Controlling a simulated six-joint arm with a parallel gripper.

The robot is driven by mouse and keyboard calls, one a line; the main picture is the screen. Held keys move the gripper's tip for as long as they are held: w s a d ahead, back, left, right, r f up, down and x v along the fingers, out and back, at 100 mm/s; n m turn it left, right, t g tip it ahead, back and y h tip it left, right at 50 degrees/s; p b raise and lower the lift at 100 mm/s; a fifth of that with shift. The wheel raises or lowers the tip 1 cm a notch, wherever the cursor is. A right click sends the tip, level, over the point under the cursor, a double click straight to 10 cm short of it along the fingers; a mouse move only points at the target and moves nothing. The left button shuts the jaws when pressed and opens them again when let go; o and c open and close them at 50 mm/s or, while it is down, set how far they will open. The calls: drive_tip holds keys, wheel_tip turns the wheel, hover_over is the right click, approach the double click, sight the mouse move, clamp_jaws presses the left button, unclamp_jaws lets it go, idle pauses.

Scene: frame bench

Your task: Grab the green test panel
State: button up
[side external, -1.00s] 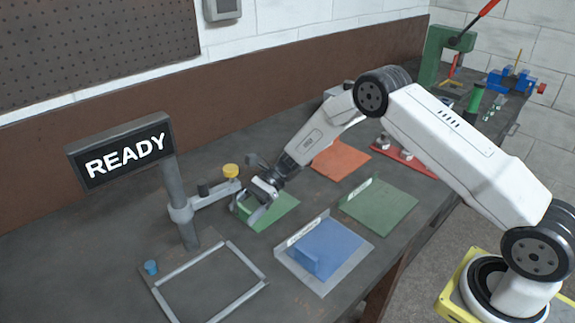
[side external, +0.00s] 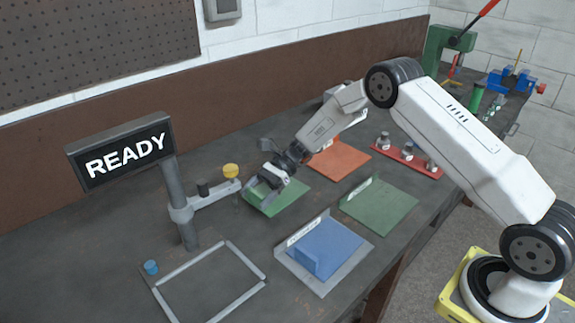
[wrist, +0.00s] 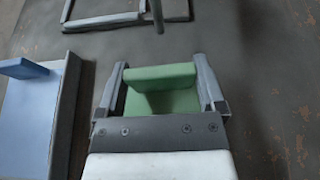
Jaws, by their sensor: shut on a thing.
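The green test panel (side external: 290,196) is in my gripper (side external: 258,194), near the middle of the bench in the side view. In the wrist view, the green panel (wrist: 160,78) shows an upright green lip, with a flat green part behind it. The two grey fingers of my gripper (wrist: 160,66) are on either side of this lip, shut on it. The far part of the panel is hidden by the gripper body. I cannot tell how high the panel is above the bench.
A blue panel (side external: 330,245) sits in a grey tray; a darker green mat (side external: 385,205) and an orange mat (side external: 340,160) lie to the right. A grey rectangular frame (side external: 236,248) lies front left. A post with a READY sign (side external: 125,152) and clamp arm stands close left.

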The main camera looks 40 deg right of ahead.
wheel_tip(320, 180, up, 13)
idle(0.4)
idle(0.5)
